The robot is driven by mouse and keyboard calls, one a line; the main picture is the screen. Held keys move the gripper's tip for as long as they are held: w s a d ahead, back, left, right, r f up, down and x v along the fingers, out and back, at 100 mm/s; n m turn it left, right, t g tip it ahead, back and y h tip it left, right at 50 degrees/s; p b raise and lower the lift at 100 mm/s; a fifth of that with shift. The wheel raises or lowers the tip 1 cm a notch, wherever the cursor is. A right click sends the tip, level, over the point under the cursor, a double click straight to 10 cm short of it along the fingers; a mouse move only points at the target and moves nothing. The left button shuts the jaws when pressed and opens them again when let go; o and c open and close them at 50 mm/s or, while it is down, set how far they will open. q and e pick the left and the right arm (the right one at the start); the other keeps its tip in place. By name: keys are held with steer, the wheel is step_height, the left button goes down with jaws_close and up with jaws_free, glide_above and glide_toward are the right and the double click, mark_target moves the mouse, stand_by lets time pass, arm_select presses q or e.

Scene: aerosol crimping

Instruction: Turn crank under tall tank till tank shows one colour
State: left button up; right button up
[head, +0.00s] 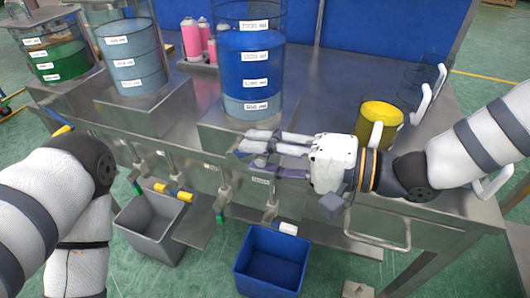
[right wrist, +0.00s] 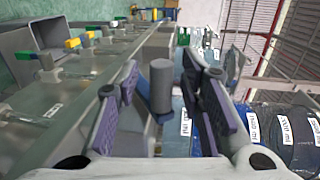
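The tall tank (head: 252,60) stands on a metal stand at the back middle in the head view. It holds deep blue liquid above a paler grey-blue layer at the bottom. My right gripper (head: 256,152) reaches in from the right, just in front of the tank's stand, fingers pointing left. In the right wrist view a grey upright cylinder (right wrist: 162,85), seemingly the crank's handle, stands between the open purple-padded fingers (right wrist: 162,105). I see gaps on both sides of it.
Two other tanks, one blue-grey (head: 130,60) and one green (head: 55,55), stand left. Pink cans (head: 191,38) stand behind. A yellow container (head: 379,124) sits right of the gripper. Valves hang along the front edge. A grey bin (head: 150,235) and a blue bin (head: 270,262) are below.

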steer(key=shift+d, duration=0.1)
steer(key=v, duration=1.2)
stand_by(0.4)
